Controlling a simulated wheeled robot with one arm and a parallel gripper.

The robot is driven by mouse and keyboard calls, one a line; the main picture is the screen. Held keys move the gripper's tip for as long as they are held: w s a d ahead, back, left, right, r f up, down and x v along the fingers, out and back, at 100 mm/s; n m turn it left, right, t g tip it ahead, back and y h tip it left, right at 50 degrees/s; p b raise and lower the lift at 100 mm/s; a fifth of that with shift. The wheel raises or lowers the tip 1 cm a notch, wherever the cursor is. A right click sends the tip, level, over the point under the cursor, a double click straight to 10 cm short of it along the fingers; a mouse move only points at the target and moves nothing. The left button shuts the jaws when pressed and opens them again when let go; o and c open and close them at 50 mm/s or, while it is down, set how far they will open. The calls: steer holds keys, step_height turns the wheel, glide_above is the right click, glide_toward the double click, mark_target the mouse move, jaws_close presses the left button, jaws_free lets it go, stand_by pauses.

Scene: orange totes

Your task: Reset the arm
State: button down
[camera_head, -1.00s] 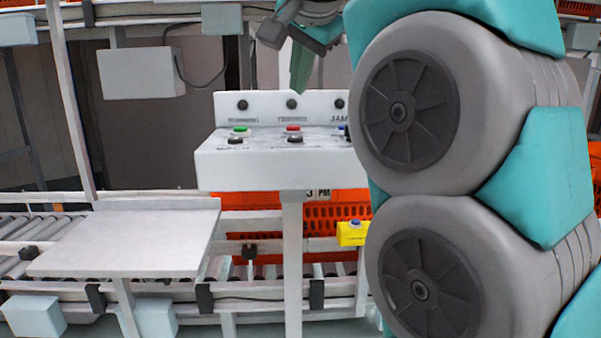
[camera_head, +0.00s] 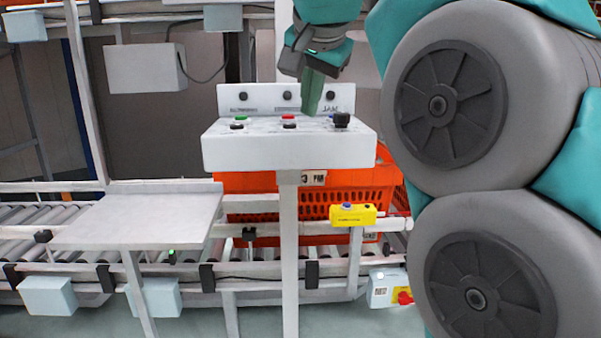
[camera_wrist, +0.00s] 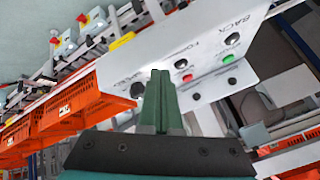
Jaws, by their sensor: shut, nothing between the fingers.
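My gripper (camera_head: 312,92) hangs at the top of the head view with its green fingers pressed together and empty. It is in front of the right half of the white control panel (camera_head: 250,150), which stands on a white post. The panel carries a green button (camera_head: 241,118), a red button (camera_head: 288,117) and a black knob (camera_head: 341,120). In the wrist view the closed fingers (camera_wrist: 160,82) point toward the panel (camera_wrist: 240,45), with the red button (camera_wrist: 187,78) and green button (camera_wrist: 228,83) to their right. I cannot tell whether the fingertips touch the panel.
An orange tote (camera_head: 358,185) sits on the conveyor behind the panel. A yellow button box (camera_head: 352,215) is mounted at the conveyor's right. A white shelf plate (camera_head: 140,215) juts out at left. My arm's large joints fill the right side.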

steer(key=s+d+f+n+g+h, duration=0.1)
steer(key=s+d+f+n+g, duration=0.3)
steer(key=f, duration=0.7)
steer(key=s+d+f+g+h, duration=0.1)
steer(key=s+d+f, duration=0.45)
steer(key=f, duration=0.65)
steer(key=s+d+f+n+g, duration=0.1)
steer(key=s+d+f+g, duration=0.1)
steer(key=s+f, duration=0.8)
steer(key=s+d+f+g+y, duration=0.1)
steer(key=s+d+f+g, duration=0.1)
steer(key=s+f, duration=0.8)
steer(key=shift+s+f+n+g, duration=0.25)
steer(key=shift+s+n+g, duration=0.15)
steer(key=shift+s, duration=0.8)
